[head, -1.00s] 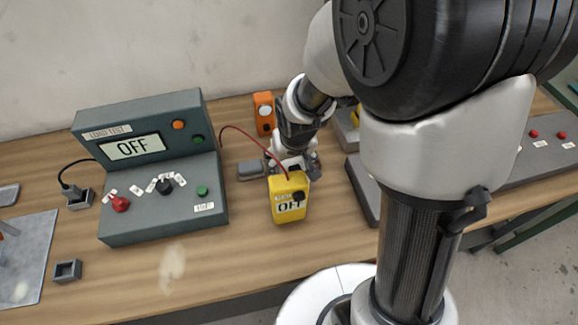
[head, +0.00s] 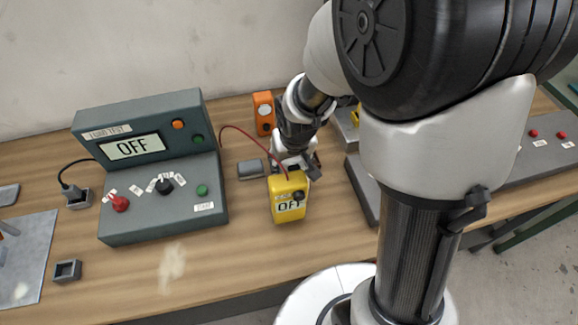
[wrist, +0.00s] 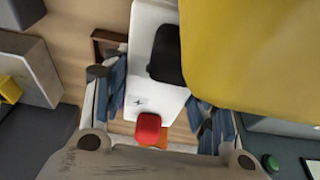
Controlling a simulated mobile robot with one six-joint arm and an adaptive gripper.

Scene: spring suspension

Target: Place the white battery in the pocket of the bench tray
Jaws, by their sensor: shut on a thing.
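The white battery (wrist: 145,90), with one black and one red terminal cap, is between the two fingers of my gripper (wrist: 160,112) in the wrist view. The fingers are shut on its sides. In the head view my gripper (head: 296,166) is low over the bench, just behind the yellow meter, which hides most of the battery. A dark brown raised edge (wrist: 101,40) shows beside the battery in the wrist view; it may belong to the bench tray, but I cannot tell. The pocket is not clearly visible.
The yellow meter (head: 289,207) with a red lead stands close in front of my gripper. A load tester (head: 160,215) is at left, a small grey block (head: 250,169) beside the gripper, an orange device (head: 264,112) behind. Bare wood lies in front of the meter.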

